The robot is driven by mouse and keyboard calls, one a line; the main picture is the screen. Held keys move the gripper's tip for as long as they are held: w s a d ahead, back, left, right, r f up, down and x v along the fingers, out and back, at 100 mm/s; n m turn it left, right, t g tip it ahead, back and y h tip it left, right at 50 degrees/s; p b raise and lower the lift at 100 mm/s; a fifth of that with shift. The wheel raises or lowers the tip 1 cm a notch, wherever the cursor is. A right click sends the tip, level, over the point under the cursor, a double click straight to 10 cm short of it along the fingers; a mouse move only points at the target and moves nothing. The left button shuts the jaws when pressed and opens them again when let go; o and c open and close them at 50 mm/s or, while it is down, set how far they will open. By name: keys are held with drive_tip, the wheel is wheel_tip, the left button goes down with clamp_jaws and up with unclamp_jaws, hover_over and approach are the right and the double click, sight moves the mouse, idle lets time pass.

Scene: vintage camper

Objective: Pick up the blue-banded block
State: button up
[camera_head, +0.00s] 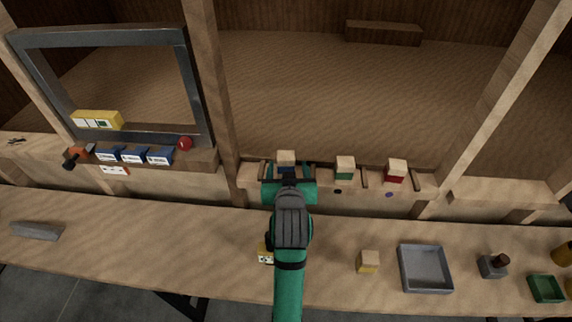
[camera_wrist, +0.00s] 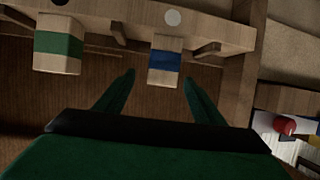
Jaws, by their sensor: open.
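The blue-banded block (camera_wrist: 165,60) is a wooden block with a blue stripe, standing on a narrow wooden shelf. In the head view the blue-banded block (camera_head: 286,158) shows its pale top just beyond my gripper, which hides part of it. My gripper (camera_wrist: 158,82) is open, with one dark green finger on each side of the block's line. The fingertips are just short of the block in the wrist view, and nothing is held. In the head view my gripper (camera_head: 287,175) reaches up to the shelf.
A green-banded block (camera_head: 345,168) and a red-banded block (camera_head: 396,171) stand to the right on the same shelf, between small wooden dividers. The workbench below holds a yellow-banded block (camera_head: 368,261), a grey tray (camera_head: 424,290) and a green tray (camera_head: 546,289). A dark frame (camera_head: 196,85) stands left.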

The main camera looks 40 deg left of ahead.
sight(286, 163)
drive_tip(key=shift+a+x, duration=0.25)
drive_tip(key=shift+x, duration=2.6)
drive_tip(key=shift+s, duration=0.15)
drive_tip(key=shift+c, duration=0.5)
drive_tip(key=c, duration=1.1)
